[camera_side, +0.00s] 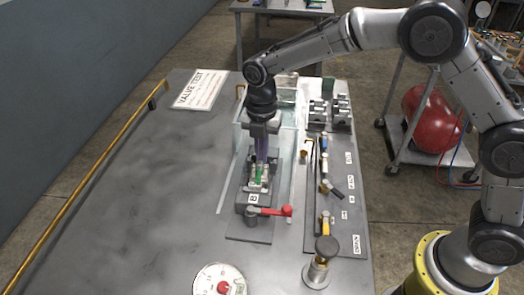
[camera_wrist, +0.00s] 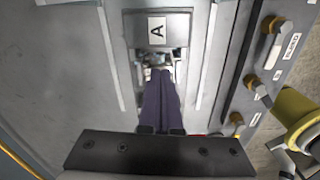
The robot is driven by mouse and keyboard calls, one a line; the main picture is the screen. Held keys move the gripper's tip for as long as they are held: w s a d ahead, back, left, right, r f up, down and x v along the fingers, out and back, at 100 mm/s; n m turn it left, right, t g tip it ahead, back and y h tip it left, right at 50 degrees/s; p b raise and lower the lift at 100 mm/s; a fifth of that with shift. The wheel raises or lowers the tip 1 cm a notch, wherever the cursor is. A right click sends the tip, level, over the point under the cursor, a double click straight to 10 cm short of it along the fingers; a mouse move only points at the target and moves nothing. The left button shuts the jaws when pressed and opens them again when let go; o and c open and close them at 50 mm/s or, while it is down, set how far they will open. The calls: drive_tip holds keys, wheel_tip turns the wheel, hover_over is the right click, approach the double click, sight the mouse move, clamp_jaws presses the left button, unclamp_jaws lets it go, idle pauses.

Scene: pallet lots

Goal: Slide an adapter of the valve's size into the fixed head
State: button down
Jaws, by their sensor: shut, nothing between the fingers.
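My gripper (camera_side: 261,162) is shut and empty, its long purple-grey fingers pointing down over the clamp fixture. In the wrist view my gripper (camera_wrist: 161,76) has its tips together just in front of a grey block marked A (camera_wrist: 157,30), over small metal parts; I cannot tell whether they touch. In the side view a green and metal part (camera_side: 259,175), perhaps the valve, sits just below the fingertips. A block marked B (camera_side: 253,198) stands nearer the camera. The fingers partly hide the fixture's middle. I cannot make out which part is an adapter or its size.
A red-handled lever (camera_side: 272,211) is at the fixture's near end. Clear panels (camera_side: 286,165) flank the fixture. A dark panel (camera_side: 337,218) with several brass valves lies right, with dark slotted blocks (camera_side: 330,113) behind it.

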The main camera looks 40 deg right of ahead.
drive_tip(key=shift+s+a, duration=0.65)
drive_tip(key=shift+a, duration=0.15)
